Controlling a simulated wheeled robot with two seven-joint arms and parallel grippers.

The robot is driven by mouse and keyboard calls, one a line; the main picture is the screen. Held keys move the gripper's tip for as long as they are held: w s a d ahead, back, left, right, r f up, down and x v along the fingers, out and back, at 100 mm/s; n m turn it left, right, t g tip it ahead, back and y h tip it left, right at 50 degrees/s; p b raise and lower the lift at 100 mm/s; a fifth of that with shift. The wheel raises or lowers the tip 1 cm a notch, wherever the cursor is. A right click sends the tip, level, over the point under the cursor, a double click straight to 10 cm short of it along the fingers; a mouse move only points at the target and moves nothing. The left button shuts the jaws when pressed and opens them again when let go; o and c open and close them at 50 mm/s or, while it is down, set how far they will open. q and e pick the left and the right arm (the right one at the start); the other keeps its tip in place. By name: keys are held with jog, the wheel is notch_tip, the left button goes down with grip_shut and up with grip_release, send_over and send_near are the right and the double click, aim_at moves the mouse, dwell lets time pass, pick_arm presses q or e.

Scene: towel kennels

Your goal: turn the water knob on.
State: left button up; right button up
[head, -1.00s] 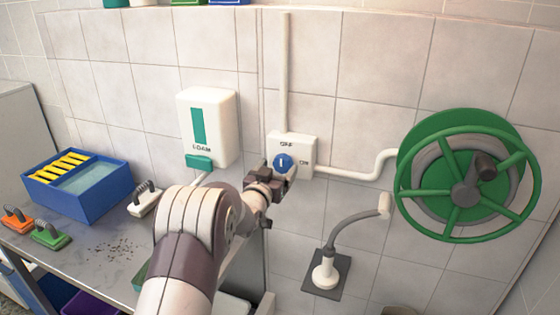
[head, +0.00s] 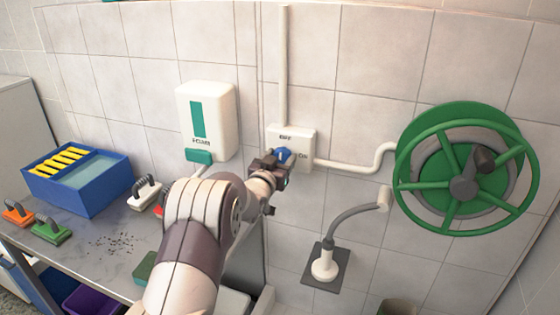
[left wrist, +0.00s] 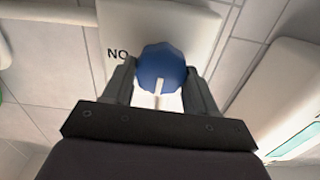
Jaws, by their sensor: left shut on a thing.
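The blue water knob (head: 283,155) sits on a white wall box (head: 305,137) marked OFF at the top and ON at the right. My left gripper (head: 276,164) is at the knob, and its fingers cover part of it in the head view. In the left wrist view the blue knob (left wrist: 162,66) lies between the two fingertips of my left gripper (left wrist: 160,78), which is shut on it. A white pointer line on the knob shows in the wrist view. My right gripper is not in view.
A soap dispenser (head: 208,121) hangs left of the box. A green hose reel (head: 465,170) is on the wall at right, with a nozzle (head: 325,264) below. A blue bin (head: 80,180) and several brushes stand on the counter (head: 110,245).

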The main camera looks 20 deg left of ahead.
pick_arm(q)
jog(key=m+b, duration=0.4)
jog(key=b, duration=0.1)
jog(key=m+b, duration=0.4)
jog(key=b, duration=0.2)
jog(key=f+m+b, duration=0.1)
jog(key=m+b, duration=0.3)
jog(key=b, duration=0.1)
jog(key=shift+d+m+b, duration=0.2)
jog(key=shift+m+b, duration=0.1)
jog(key=shift+b, duration=0.05)
jog(key=shift+m+b, duration=0.95)
jog(key=shift+m, duration=0.25)
jog(key=shift+r+m+b, duration=0.1)
jog(key=shift+m+b, duration=0.65)
jog(key=shift+m, duration=0.45)
jog(key=o, duration=1)
jog(key=shift+d+r, duration=0.1)
jog(key=shift+s, duration=0.1)
jog(key=s, duration=0.4)
jog(key=s+b, duration=0.1)
jog(key=s, duration=0.7)
jog(key=shift+s+d+b, duration=0.3)
jog(key=shift+d+b, duration=0.05)
